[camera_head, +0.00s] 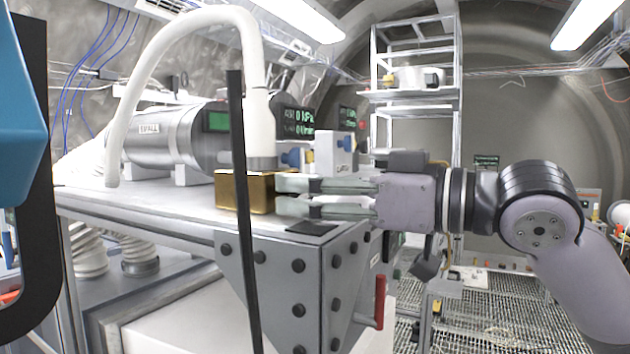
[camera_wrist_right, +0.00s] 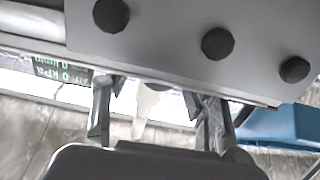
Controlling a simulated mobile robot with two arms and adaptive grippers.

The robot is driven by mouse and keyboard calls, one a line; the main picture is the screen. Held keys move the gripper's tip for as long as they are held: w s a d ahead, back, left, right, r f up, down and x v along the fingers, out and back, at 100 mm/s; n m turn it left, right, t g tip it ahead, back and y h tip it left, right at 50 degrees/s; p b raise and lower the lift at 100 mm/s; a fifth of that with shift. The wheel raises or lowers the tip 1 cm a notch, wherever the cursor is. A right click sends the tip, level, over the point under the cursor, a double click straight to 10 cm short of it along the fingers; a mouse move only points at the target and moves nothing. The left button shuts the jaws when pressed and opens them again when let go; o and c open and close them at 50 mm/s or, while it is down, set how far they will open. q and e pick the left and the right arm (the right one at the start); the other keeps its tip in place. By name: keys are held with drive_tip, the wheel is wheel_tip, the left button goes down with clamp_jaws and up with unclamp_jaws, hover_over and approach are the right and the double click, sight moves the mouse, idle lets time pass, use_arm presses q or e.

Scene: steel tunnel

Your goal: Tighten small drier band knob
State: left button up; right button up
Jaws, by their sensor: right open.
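The drier (camera_head: 165,137) is a grey metal cylinder with a green display, lying on the bench top. A thick white hose (camera_head: 235,20) arches over to a vertical fitting behind a brass block (camera_head: 262,193). I cannot make out the small band knob for certain. My right gripper (camera_head: 285,196) is open, its fingertips close to the brass block's right side; contact is unclear. In the right wrist view, a cream tapered piece (camera_wrist_right: 146,105) shows between the open fingers (camera_wrist_right: 155,115), apart from both; I cannot tell what it is. My left gripper is not in view.
The bench (camera_head: 150,205) has a bolted corner plate (camera_head: 300,290) and a red handle (camera_head: 380,302). Displays (camera_head: 300,122) stand behind the brass block. A metal shelf rack (camera_head: 415,95) stands farther back. A black upright bar (camera_head: 241,200) crosses the near view.

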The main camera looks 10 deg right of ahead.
drive_tip(key=c, duration=1.1)
